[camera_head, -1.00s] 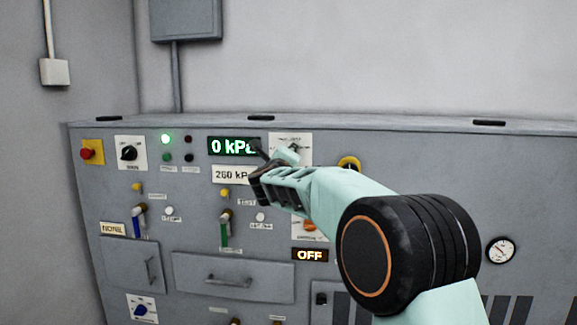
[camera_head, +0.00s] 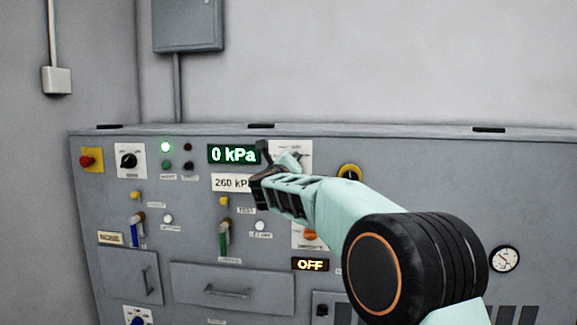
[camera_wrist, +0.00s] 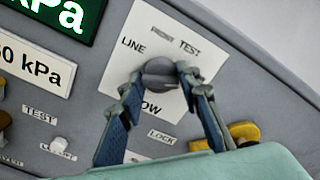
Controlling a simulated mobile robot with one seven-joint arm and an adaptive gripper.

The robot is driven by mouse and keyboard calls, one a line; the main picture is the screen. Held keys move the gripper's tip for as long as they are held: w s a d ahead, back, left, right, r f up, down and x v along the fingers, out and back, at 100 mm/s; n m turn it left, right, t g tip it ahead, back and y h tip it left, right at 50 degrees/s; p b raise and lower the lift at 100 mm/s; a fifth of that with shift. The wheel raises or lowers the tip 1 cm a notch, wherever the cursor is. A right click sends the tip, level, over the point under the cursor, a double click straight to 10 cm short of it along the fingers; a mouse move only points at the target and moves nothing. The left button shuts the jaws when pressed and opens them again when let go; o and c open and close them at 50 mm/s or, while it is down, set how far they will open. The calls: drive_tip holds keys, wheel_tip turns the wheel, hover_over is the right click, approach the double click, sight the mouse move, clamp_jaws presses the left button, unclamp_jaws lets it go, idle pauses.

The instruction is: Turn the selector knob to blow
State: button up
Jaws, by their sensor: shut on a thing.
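The selector knob (camera_wrist: 160,73) is a dark grey round knob on a white square plate (camera_wrist: 125,58) in the wrist view. The plate reads LINE at the left, TEST at the upper right and a partly covered label ending in "OW" below. My gripper (camera_wrist: 161,80) is shut on the knob, with one fingertip at its left side and one at its right. In the head view my gripper (camera_head: 277,157) is at the panel and hides the knob; the top of the white plate (camera_head: 292,147) shows behind it. Where the knob points is hard to tell.
Left of the plate are the green "0 kPa" display (camera_head: 233,154) and a "260 kPa" label (camera_head: 231,183). A yellow-ringed control (camera_head: 349,172) is close on the right, an orange knob (camera_head: 310,235) below. An amber display (camera_head: 310,264) reads OFF.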

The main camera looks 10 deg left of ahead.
drive_tip(key=o, duration=1.1)
drive_tip(key=s, duration=1.2)
drive_tip(key=shift+a, duration=0.2)
drive_tip(key=shift+r, duration=0.1)
